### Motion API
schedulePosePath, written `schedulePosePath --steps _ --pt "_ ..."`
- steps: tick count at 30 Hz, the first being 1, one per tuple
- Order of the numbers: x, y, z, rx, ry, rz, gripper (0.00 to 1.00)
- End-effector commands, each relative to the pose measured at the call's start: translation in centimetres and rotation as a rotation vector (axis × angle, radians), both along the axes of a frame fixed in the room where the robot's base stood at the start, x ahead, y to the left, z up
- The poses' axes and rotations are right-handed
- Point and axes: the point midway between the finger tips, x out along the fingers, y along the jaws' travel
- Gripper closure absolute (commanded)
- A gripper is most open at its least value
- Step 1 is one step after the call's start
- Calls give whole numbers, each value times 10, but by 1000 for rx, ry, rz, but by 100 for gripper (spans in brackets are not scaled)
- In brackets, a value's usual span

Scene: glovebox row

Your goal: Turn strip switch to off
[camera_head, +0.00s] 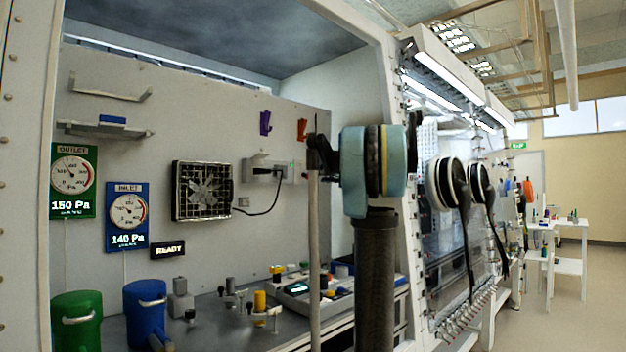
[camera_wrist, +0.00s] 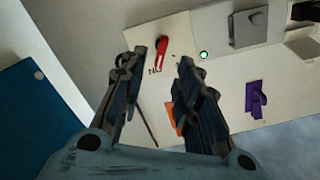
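The power strip (camera_head: 282,178) is mounted on the back wall panel, with a dark plug and cable at its left part. My arm and gripper hide the area to its right in the head view. In the wrist view the pale strip (camera_wrist: 190,45) carries a red switch lever (camera_wrist: 162,52), upside-down lettering that seems to read ON, and a small lit green indicator (camera_wrist: 204,55). My gripper (camera_wrist: 162,62) is open and empty, with its fingers on either side of the red lever in the picture. Contact cannot be told. In the head view my gripper (camera_head: 322,156) is seen side-on.
An orange hook (camera_head: 302,130) and a purple hook (camera_head: 265,123) are on the panel above the strip. A fan (camera_head: 202,190) is to the left. A grey plug (camera_wrist: 249,28) sits on the strip. Instruments and a yellow cylinder (camera_head: 260,301) stand on the bench below.

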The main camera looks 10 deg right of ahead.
Motion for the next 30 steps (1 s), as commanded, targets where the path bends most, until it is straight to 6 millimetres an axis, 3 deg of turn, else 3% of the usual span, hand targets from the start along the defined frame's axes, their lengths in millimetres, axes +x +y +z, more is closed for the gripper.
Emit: schedulePosePath --steps 6,12,25,29,30 --pt "30 23 0 0 0 2 70" --pt "47 35 0 0 0 1 70" --pt "53 39 0 0 0 0 70" --pt "53 39 0 0 0 0 99" --pt "53 39 0 0 0 0 100"
